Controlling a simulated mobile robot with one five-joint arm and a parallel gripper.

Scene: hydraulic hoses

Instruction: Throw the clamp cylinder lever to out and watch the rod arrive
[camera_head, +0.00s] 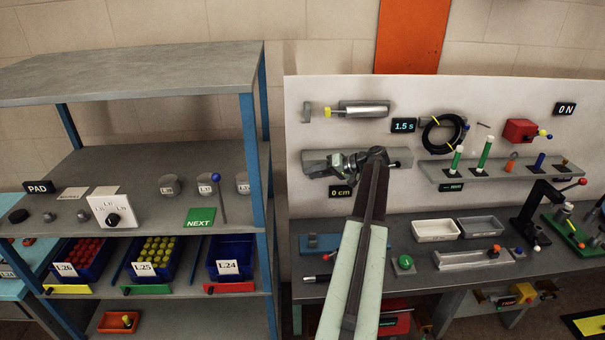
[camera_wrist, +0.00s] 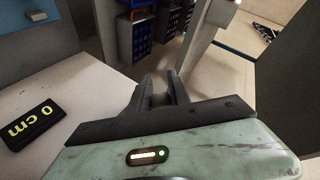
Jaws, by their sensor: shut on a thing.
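My gripper (camera_head: 338,167) is up against the grey block (camera_head: 316,158) on the white panel, above a black readout (camera_head: 340,192) showing 0 cm. In the wrist view my gripper (camera_wrist: 158,84) has its jaws closed on a small grey part, apparently the lever; the jaws hide most of it and I cannot tell its position. The 0 cm readout (camera_wrist: 32,125) shows upside down there. A silver cylinder (camera_head: 362,110) with a yellow-tipped rod lies higher on the panel, the tip a short gap right of a grey stop (camera_head: 307,112).
A coiled black hose (camera_head: 441,134), a 1.5 s readout (camera_head: 404,125) and a red box (camera_head: 520,130) are on the panel. A green button (camera_head: 404,262) and two trays (camera_head: 436,230) are on the bench. A shelf unit (camera_head: 250,130) stands at left.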

